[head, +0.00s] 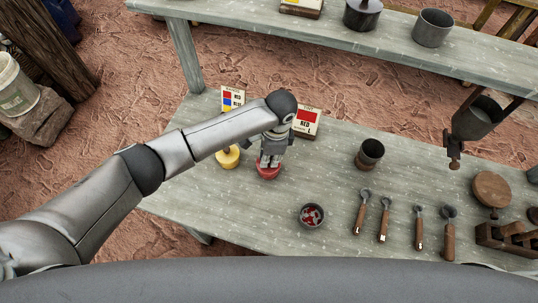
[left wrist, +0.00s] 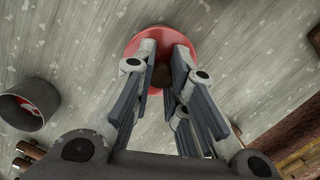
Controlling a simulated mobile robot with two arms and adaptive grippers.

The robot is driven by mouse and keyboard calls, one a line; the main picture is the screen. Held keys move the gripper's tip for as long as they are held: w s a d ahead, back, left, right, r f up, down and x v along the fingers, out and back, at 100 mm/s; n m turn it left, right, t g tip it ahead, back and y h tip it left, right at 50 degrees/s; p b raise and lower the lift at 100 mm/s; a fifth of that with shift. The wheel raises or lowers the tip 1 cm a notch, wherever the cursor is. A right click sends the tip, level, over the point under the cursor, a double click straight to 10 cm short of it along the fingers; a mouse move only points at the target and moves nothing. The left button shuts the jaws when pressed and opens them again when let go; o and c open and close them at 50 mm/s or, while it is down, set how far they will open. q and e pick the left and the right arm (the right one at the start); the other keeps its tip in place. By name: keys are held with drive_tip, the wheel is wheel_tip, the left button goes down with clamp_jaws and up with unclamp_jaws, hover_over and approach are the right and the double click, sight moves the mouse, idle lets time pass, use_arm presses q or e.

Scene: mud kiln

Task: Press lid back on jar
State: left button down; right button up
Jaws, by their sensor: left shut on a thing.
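My left gripper (head: 268,160) points down over the table and is shut on the brown knob (left wrist: 161,75) of a red lid. The red round top (left wrist: 146,47) shows around the fingers in the left wrist view, and a red rim (head: 267,172) shows below the gripper in the head view. The gripper hides most of the jar, so I cannot tell whether the lid sits flush on it. A yellow jar (head: 228,158) with a brown knob stands just to the left. My right gripper is not in view.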

use_arm(q)
drive_tip(key=c, duration=1.4)
unclamp_jaws()
drive_tip(key=shift+o, duration=0.3)
drive_tip(key=o, duration=0.4)
drive_tip(key=shift+o, duration=0.2)
drive_tip(key=shift+r+p, duration=2.1)
drive_tip(key=shift+p, duration=0.1)
drive_tip(key=shift+r+p, duration=1.45)
drive_tip(key=shift+p, duration=0.15)
